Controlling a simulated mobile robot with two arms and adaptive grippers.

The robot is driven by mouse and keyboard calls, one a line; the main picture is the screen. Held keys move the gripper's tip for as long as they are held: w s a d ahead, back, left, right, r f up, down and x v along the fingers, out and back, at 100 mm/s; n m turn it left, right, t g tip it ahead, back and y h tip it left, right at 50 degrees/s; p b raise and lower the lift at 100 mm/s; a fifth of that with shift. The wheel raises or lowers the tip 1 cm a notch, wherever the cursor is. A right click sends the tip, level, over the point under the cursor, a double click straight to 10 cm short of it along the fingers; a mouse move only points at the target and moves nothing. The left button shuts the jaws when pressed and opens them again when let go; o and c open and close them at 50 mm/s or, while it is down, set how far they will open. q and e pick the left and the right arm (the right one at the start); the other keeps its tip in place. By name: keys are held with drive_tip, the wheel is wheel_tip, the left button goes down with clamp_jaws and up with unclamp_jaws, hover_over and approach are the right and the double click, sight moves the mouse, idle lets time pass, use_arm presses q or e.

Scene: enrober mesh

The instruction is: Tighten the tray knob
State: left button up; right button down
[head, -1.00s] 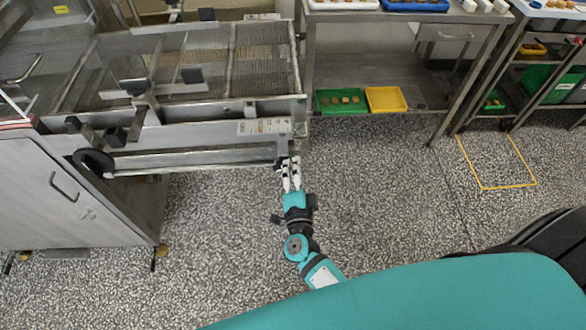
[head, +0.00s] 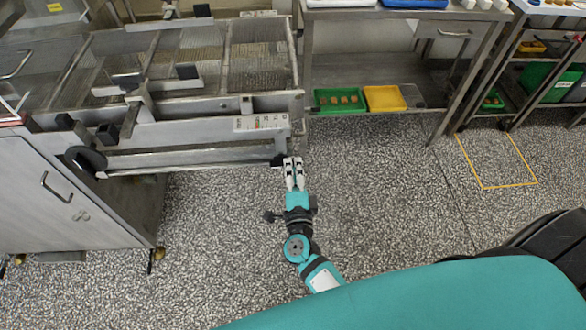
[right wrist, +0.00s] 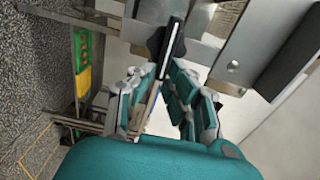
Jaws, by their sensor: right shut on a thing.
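The tray knob (right wrist: 168,46) is a small black piece at the right end of the long metal tray (head: 195,158) under the enrober. In the right wrist view it shows as a dark bar-like shape at the fingertips. My right gripper (head: 293,160) reaches up to this tray corner from below in the head view. Its fingers are shut on the knob; they also show in the right wrist view (right wrist: 165,78). The fingers partly cover the knob, so its seating against the frame cannot be told. My left gripper is not in view.
The enrober frame with its wire mesh (head: 258,55) stands above the tray. A black round handwheel (head: 86,159) is at the tray's left end. A steel table (head: 400,20) with green (head: 338,100) and yellow (head: 385,98) trays on its lower shelf stands right. The floor between is clear.

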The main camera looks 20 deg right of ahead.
drive_tip(key=shift+s+f, duration=0.15)
drive_tip(key=shift+f, duration=0.25)
drive_tip(key=c, duration=1.5)
unclamp_jaws()
drive_tip(key=shift+o, duration=0.7)
drive_tip(key=shift+r, duration=0.2)
drive_tip(key=v, duration=1.1)
drive_tip(key=shift+s, duration=0.4)
drive_tip(key=shift+a, duration=0.1)
drive_tip(key=s+a+f+n+g+y, duration=0.1)
drive_tip(key=s+f+n+g+y, duration=0.35)
drive_tip(key=f+n, duration=0.65)
drive_tip(key=s+a+f+n+g+y, duration=0.25)
drive_tip(key=s+f+n, duration=0.25)
drive_tip(key=f, duration=1.2)
drive_tip(key=s+d+f+n+g+h, duration=0.1)
drive_tip(key=s+d+f+n+g, duration=0.2)
drive_tip(key=s+d+f, duration=0.3)
drive_tip(key=s+d+f+n+g+h, duration=0.1)
drive_tip(key=s+d+f+n+g, duration=0.3)
drive_tip(key=s, duration=1)
wheel_tip(320, 180, down, 4)
drive_tip(key=d+g, duration=0.2)
drive_tip(key=shift+d+f+n, duration=0.15)
drive_tip(key=shift+d+n, duration=0.15)
drive_tip(key=shift+d, duration=0.1)
